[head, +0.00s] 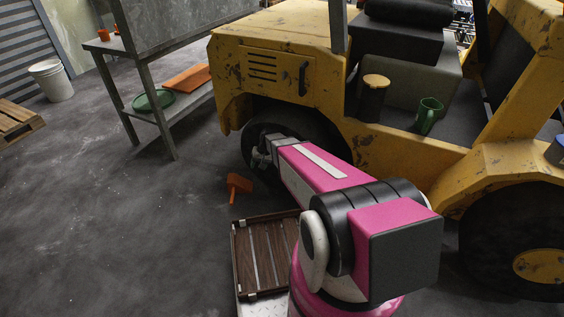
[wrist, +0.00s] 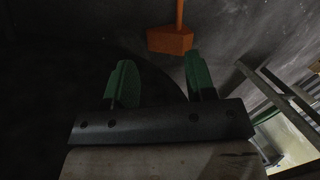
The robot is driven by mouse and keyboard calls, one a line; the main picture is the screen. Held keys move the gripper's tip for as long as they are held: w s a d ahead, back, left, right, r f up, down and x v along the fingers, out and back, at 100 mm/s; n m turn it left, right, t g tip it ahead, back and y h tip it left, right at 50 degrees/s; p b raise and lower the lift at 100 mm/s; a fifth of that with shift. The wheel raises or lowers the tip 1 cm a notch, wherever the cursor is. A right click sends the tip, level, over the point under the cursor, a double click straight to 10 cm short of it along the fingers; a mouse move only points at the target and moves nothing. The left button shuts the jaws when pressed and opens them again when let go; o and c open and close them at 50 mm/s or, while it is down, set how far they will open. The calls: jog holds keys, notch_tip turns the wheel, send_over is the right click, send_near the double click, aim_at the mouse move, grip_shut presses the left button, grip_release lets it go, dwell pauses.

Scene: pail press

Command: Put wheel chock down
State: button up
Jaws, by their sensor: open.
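The orange wheel chock (head: 238,185), a block with a thin rod handle, rests on the floor beside the dark wheel (head: 292,128) of the yellow forklift. It also shows in the wrist view (wrist: 170,40), beyond the fingertips, with its handle running up out of the picture. My gripper (wrist: 160,78) has two green fingers spread apart with nothing between them. In the head view my gripper (head: 258,158) is small and dark, in front of the wheel and a little above the chock. Whether a finger touches the chock is hard to tell.
The yellow forklift (head: 400,150) fills the right, with a green mug (head: 428,115) on it. A brown slatted tray (head: 265,252) lies near my arm. A metal bench (head: 150,112) stands at the back left, a white bucket (head: 52,82) beyond.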

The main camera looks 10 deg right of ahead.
jog(key=s+d+r+h, duration=0.2)
jog(key=s+d+r, duration=0.2)
jog(key=s+r, duration=0.5)
jog(key=s+d+r+h, duration=0.1)
jog(key=s+d+r, duration=0.4)
jog(key=s+r, duration=0.4)
jog(key=shift+s+r+n+h, duration=0.3)
jog(key=shift+s+r+h, duration=0.1)
jog(key=shift+s, duration=0.15)
jog(key=shift+f, duration=0.1)
